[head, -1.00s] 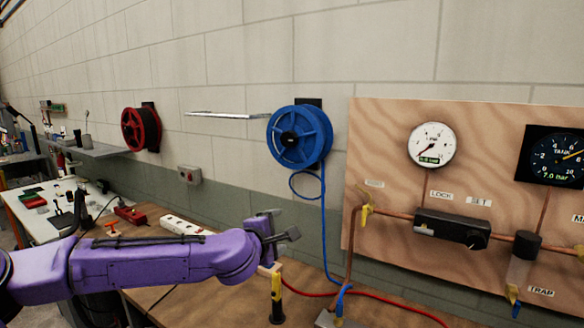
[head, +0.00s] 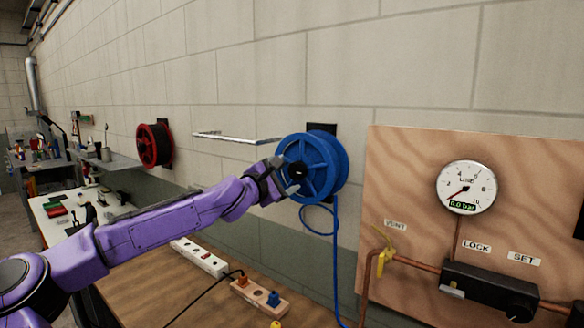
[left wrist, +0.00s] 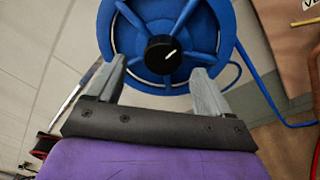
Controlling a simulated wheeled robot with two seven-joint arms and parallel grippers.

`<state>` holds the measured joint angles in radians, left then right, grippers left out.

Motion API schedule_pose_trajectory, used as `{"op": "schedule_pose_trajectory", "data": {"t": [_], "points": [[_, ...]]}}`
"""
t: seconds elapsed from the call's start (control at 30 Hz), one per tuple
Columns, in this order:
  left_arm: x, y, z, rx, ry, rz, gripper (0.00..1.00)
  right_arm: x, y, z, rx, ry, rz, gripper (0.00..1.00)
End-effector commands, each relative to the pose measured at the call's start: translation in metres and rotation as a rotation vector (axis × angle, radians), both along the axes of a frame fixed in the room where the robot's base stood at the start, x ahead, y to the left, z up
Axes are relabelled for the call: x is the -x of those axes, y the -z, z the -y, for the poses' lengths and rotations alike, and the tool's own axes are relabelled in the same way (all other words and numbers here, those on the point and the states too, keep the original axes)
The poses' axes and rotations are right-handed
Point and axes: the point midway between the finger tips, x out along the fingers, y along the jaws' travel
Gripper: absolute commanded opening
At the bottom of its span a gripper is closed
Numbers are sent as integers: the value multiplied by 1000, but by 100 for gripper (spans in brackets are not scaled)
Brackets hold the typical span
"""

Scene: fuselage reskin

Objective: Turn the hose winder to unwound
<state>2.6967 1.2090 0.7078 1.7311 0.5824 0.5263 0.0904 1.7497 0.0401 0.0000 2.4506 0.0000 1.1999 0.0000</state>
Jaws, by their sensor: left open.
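The blue hose winder (head: 322,165) is a spoked reel on the wall, with a blue hose hanging below it. At its middle is a black knob (left wrist: 163,54) with a white pointer line, clear in the left wrist view. The winder also fills the top of that view (left wrist: 119,30). My left gripper (head: 280,182) is in front of the winder's left side; in the left wrist view its two fingers (left wrist: 156,85) are apart, below and to either side of the knob, with nothing between them. Whether the fingers touch the winder I cannot tell. My right gripper is not in view.
A wooden panel (head: 405,200) with a gauge (head: 466,187) and pipes is at the right. A metal wall rail (head: 235,137) is left of the winder. A red reel (head: 154,146) hangs further left. Power strips (head: 198,257) lie on the bench below.

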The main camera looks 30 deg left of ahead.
Motion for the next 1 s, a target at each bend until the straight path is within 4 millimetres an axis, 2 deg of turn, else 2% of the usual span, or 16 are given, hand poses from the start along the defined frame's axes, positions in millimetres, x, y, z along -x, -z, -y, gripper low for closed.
{"op": "schedule_pose_trajectory", "data": {"t": [0.1,0.2,0.5,0.53,0.7,1.0], "points": [[-22,0,1,-3,1,-5,80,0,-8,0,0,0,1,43],[-32,1,2,-2,4,-4,80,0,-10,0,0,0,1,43],[-37,1,2,0,6,-1,80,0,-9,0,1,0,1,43],[-37,1,3,0,6,-1,77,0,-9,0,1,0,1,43],[-37,1,3,-1,6,-1,24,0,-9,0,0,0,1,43],[-37,2,3,-27,5,0,24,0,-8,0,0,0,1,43]]}}
